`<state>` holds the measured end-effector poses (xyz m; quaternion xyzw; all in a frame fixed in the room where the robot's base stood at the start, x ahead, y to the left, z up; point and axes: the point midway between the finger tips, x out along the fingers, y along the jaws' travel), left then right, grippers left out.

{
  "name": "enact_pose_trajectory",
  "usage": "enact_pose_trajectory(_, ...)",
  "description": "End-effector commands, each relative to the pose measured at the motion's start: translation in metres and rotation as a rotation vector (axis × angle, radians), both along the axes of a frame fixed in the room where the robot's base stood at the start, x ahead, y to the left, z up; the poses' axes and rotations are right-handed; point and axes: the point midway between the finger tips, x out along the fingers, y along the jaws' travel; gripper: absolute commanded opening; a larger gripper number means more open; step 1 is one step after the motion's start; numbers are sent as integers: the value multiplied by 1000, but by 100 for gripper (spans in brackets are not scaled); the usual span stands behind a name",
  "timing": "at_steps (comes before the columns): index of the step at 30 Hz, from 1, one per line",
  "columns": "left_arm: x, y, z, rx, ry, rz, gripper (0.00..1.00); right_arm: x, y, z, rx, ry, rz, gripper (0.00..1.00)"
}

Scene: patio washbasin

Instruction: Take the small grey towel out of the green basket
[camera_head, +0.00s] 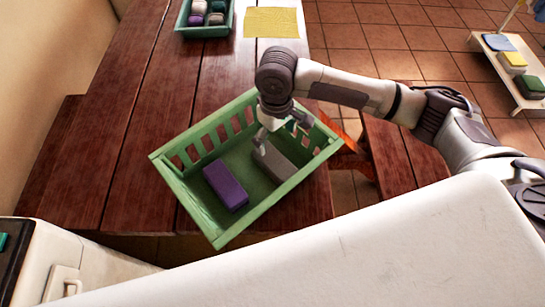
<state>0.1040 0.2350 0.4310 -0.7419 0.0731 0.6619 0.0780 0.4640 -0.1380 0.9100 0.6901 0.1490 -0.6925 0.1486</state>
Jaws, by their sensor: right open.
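The green basket (178,190) stands on the wooden table near its front edge, turned at an angle. The small grey towel (279,163) lies folded inside it, toward the right end. A purple folded towel (226,185) lies in the basket to the left of the grey one. My right gripper (276,137) is open and reaches down into the basket at the grey towel's far end. Part of the towel's far end is hidden by the fingers, and I cannot tell whether they touch it. My left gripper is not in view.
A second green basket (181,22) with rolled towels stands at the far end of the table (118,115), beside a yellow cloth (271,22). A low white rack (509,75) with folded cloths is at the far right. The table left of the near basket is clear.

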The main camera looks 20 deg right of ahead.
Motion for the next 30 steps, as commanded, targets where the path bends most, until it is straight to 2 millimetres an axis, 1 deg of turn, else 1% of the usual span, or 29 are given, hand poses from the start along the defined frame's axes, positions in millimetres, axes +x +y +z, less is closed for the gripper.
enact_pose_trajectory(1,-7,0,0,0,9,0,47,-1,0,-12,-2,5,0,92)
enact_pose_trajectory(3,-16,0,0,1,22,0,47,-1,0,-26,-1,5,0,92)
enact_pose_trajectory(6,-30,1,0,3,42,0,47,-1,0,-43,-1,3,0,92)
enact_pose_trajectory(9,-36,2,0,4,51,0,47,-1,0,-55,-1,2,0,92)
enact_pose_trajectory(11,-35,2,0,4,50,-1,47,-1,0,-59,0,0,0,92)
enact_pose_trajectory(14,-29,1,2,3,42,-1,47,-1,1,-64,0,1,1,92)
enact_pose_trajectory(18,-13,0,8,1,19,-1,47,-4,3,-82,-1,3,1,92)
enact_pose_trajectory(21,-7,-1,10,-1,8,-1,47,-4,3,-98,-2,2,1,92)
enact_pose_trajectory(25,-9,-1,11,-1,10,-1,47,-4,4,-111,0,1,2,92)
enact_pose_trajectory(30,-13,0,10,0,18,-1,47,-4,4,-113,0,0,3,92)
